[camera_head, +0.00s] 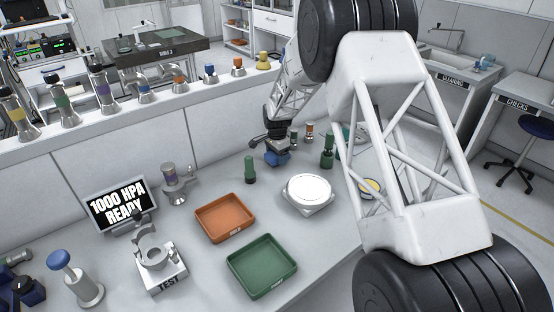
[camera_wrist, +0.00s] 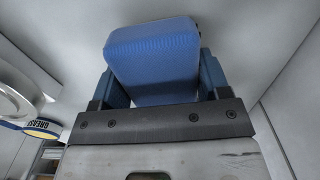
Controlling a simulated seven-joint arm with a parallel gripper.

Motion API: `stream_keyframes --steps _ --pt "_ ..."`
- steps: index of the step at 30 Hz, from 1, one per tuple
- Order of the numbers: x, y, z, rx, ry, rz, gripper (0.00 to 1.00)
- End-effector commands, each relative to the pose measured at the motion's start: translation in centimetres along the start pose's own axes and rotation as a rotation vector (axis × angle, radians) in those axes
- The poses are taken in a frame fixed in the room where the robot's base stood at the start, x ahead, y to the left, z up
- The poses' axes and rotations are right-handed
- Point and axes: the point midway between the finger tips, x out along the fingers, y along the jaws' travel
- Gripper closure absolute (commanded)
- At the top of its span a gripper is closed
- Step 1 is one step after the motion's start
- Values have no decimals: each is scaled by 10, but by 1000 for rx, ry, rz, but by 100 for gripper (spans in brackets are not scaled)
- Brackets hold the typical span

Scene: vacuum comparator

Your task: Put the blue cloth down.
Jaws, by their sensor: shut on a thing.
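The blue cloth (camera_wrist: 152,55) is a thick blue pad between the two fingers of my gripper (camera_wrist: 160,80) in the wrist view. My gripper is shut on it. In the head view my gripper (camera_head: 276,148) is over the back of the bench, by the wall panel, with the blue cloth (camera_head: 277,159) under it. The cloth is close to the bench top (camera_head: 222,177); I cannot tell whether it touches.
A green bottle-shaped piece (camera_head: 250,170) stands left of the gripper, and another green piece (camera_head: 327,152) right of it. A round white plate on a scale (camera_head: 308,190), an orange tray (camera_head: 225,218) and a green tray (camera_head: 262,267) lie nearer. Bench between trays and wall is partly clear.

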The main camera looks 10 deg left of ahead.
Motion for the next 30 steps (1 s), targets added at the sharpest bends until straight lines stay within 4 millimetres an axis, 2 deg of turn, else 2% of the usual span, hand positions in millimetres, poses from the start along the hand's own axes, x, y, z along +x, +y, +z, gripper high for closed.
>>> stream_keyframes --steps 5,26,27,30 --pt "16 0 0 0 -1 2 56" --pt "26 0 0 0 0 1 56" --pt "27 0 0 0 0 1 27" --pt "28 1 0 0 -1 3 12"
